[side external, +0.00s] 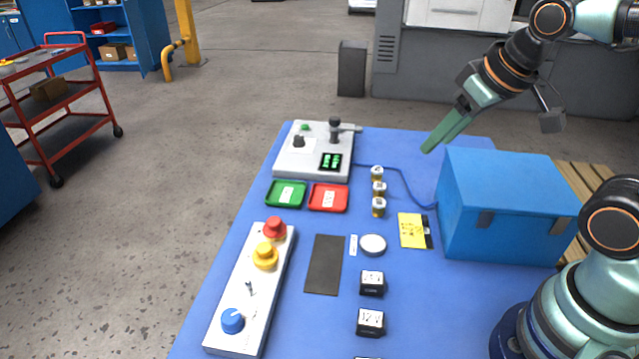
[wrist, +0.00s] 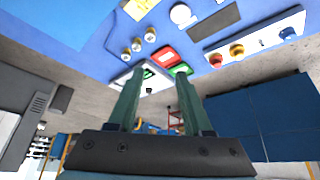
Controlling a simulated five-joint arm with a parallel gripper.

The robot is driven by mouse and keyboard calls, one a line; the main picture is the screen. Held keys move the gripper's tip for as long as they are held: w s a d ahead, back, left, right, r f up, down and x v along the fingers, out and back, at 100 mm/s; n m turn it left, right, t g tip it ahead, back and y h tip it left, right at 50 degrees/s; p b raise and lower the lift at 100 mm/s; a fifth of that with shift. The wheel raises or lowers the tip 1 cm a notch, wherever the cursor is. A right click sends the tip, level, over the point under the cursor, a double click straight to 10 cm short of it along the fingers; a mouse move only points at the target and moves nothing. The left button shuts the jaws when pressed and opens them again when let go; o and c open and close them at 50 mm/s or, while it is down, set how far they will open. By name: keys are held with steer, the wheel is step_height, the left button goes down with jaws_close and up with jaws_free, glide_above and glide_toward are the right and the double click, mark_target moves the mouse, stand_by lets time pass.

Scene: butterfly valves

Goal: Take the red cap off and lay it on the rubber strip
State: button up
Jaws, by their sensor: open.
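The red cap (side external: 274,229) sits at the far end of a long white panel (side external: 243,300). It also shows in the wrist view (wrist: 215,60). A yellow cap (side external: 265,256) stands just in front of it, and a blue knob (side external: 232,320) is at the near end. The rubber strip (side external: 325,264) is a dark, flat, bare rectangle right of the panel; it shows in the wrist view (wrist: 214,20). My gripper (side external: 430,149) has green fingers and is raised in the air near the blue box, well away from the cap. In the wrist view its fingers (wrist: 161,74) are apart with nothing between them.
A blue box (side external: 510,210) stands on the blue table's right side. Behind are a white control unit (side external: 315,152) with a lever, green (side external: 286,194) and red (side external: 328,198) trays, and several small jars (side external: 378,190). A white disc (side external: 373,245) and black blocks (side external: 371,283) lie right of the strip.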

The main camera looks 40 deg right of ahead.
steer(key=shift+o, duration=0.3)
steer(key=shift+o, duration=1.4)
steer(key=n+g, duration=0.6)
steer(key=n, duration=1.2)
glide_above(274, 221)
step_height(274, 221, down, 15)
steer(key=shift+s+r, duration=0.15)
steer(key=shift+w+f, duration=0.2)
steer(key=shift+f, duration=2.55)
